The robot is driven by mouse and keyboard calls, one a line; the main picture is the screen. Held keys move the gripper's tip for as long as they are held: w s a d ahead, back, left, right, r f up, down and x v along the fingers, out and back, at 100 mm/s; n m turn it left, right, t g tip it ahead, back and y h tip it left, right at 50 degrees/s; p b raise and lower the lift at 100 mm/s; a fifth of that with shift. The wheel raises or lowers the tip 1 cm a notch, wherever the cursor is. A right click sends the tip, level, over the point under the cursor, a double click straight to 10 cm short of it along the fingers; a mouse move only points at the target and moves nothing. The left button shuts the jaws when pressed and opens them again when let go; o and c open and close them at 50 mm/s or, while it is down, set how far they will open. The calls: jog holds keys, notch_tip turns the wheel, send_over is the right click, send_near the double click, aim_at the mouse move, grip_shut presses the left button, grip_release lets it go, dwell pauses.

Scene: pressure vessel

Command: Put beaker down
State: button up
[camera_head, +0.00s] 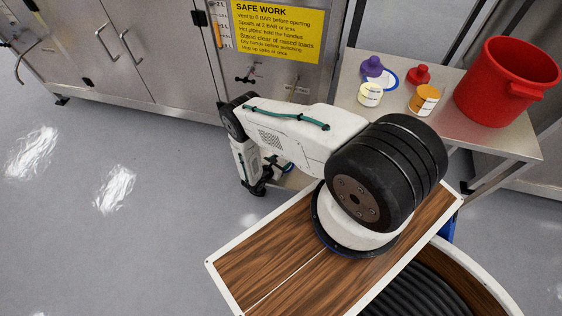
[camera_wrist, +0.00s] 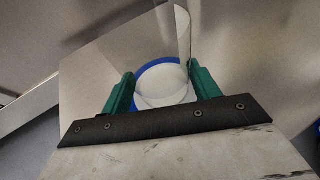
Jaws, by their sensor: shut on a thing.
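My gripper shows in the wrist view (camera_wrist: 160,88) with its two green fingers on either side of a clear glass beaker (camera_wrist: 183,35). The gripper is shut on the beaker. A white disc with a blue rim (camera_wrist: 146,68) shows through or below the glass; I cannot tell if the beaker touches it. In the head view my arm reaches toward the steel cabinet, and the gripper end is low beside a pale surface (camera_head: 298,180). The beaker is mostly hidden there behind my arm.
A steel table (camera_head: 490,145) at right holds a red bucket (camera_head: 505,82), an orange jar (camera_head: 424,99), a pale yellow jar (camera_head: 370,95), a red object (camera_head: 419,76) and a purple object (camera_head: 373,66) by a blue-rimmed white disc (camera_head: 390,82). A steel cabinet (camera_head: 140,45) stands behind. Left floor is clear.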

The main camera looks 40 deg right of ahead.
jog(key=o, duration=1)
